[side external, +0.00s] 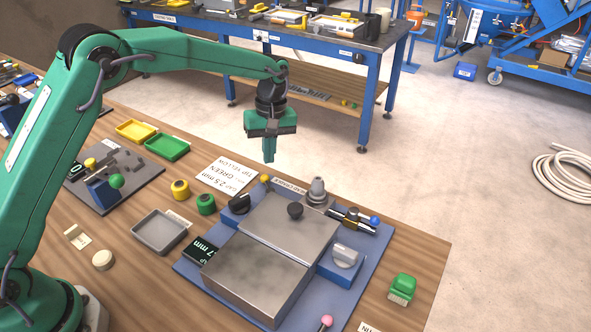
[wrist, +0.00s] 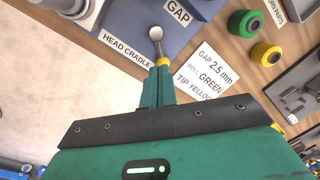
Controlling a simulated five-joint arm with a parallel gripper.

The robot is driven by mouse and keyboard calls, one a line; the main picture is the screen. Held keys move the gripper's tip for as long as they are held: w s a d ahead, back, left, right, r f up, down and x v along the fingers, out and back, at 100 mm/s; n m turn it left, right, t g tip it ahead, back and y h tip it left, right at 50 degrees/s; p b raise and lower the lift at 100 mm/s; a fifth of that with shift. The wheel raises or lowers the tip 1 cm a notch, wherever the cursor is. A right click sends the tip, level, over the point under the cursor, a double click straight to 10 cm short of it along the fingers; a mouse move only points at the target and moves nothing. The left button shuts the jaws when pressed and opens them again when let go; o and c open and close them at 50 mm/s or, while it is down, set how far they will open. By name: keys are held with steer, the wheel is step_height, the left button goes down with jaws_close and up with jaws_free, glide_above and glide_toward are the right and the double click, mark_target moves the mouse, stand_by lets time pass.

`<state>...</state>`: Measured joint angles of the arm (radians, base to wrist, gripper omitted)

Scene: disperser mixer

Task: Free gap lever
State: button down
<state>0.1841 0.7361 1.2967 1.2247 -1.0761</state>
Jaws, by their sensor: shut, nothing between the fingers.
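The gap lever (side external: 265,181) has a yellow tip and stands at the back edge of the blue machine base (side external: 345,298). In the wrist view a thin rod runs from a grey ball (wrist: 156,33) to the yellow tip (wrist: 162,62), near the GAP label. My gripper (side external: 269,160) is shut and empty, pointing down just above the yellow tip in the side view. In the wrist view my fingertips (wrist: 160,73) overlap the tip's lower edge; whether they touch it I cannot tell.
A card (side external: 226,178) reads GAP 2.5 mm, GREEN, YELLOW. Yellow (side external: 180,189) and green (side external: 206,204) rolls stand left of the machine. A grey tray (side external: 159,232) is at left.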

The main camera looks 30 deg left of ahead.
mark_target(268, 186)
steer(key=shift+s+a+r+t, duration=0.15)
steer(key=shift+s+a+t, duration=0.25)
steer(key=shift+a+t, duration=0.25)
steer(key=s+a+r+m+t, duration=0.1)
steer(key=s+a+m+t, duration=0.2)
steer(key=s+a+t, duration=0.4)
steer(key=s, duration=0.3)
steer(key=shift+r, duration=0.3)
steer(key=shift+w+f, duration=0.1)
steer(key=shift+h, duration=0.3)
steer(key=shift+d+x, duration=0.15)
steer(key=shift+x, duration=2.15)
steer(key=shift+d+x, duration=0.15)
steer(key=shift+x, duration=2.1)
steer(key=shift+w+d+f, duration=0.4)
steer(key=shift+w+d, duration=0.3)
steer(key=shift+d, duration=0.1)
steer(key=shift+w+d+f, duration=0.35)
steer(key=shift+w+d, duration=0.3)
steer(key=shift+d, duration=0.1)
